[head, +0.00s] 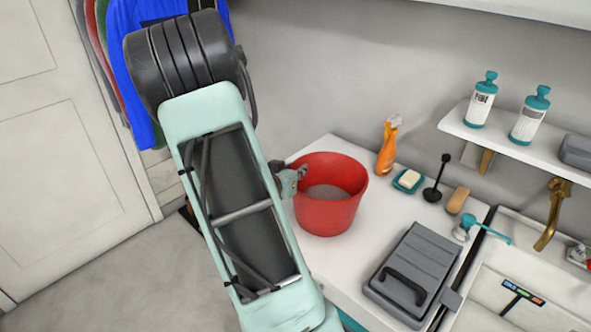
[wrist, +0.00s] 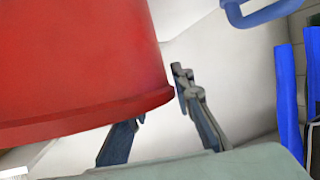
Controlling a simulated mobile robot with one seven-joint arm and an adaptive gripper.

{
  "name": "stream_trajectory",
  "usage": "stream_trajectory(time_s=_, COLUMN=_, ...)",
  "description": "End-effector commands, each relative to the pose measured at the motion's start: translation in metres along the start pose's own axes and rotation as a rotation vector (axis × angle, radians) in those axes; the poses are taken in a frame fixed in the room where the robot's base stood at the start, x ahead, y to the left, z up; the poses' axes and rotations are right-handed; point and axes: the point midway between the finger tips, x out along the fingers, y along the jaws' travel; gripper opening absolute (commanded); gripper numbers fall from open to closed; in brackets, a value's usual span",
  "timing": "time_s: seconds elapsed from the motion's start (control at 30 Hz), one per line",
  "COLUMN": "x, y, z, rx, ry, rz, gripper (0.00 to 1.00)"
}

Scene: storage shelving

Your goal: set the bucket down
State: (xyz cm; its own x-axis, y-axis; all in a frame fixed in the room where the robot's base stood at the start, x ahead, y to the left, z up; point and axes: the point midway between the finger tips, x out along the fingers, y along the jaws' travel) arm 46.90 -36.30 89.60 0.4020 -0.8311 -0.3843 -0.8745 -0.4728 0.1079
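The red bucket (head: 328,212) is upright at the left end of the white counter, its rim up and its inside empty as far as I see. It appears to rest on the counter. In the wrist view the bucket (wrist: 75,60) fills the upper left, very close. My gripper (head: 297,176) is at the bucket's left side, near the rim. In the wrist view my gripper (wrist: 158,100) has its fingers spread apart. One finger's tip is hidden behind the bucket's rim. The other is in plain view just beside the bucket, with a narrow gap.
A sink (head: 485,290) is at right, below a shelf (head: 540,146). Clothes (head: 128,50) hang at left.

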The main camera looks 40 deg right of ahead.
Motion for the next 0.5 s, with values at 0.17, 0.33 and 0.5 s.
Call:
stream_trajectory(time_s=0.17, x=-0.002, y=0.000, z=-0.004, rx=0.001, ry=0.000, rz=0.000, gripper=0.22)
stream_trajectory(time_s=0.33, x=-0.028, y=-0.002, z=-0.005, rx=0.001, ry=0.000, rz=-0.005, gripper=0.22)
stream_trajectory(time_s=0.5, x=-0.067, y=-0.001, z=-0.005, rx=0.000, ry=0.000, rz=-0.006, gripper=0.22)
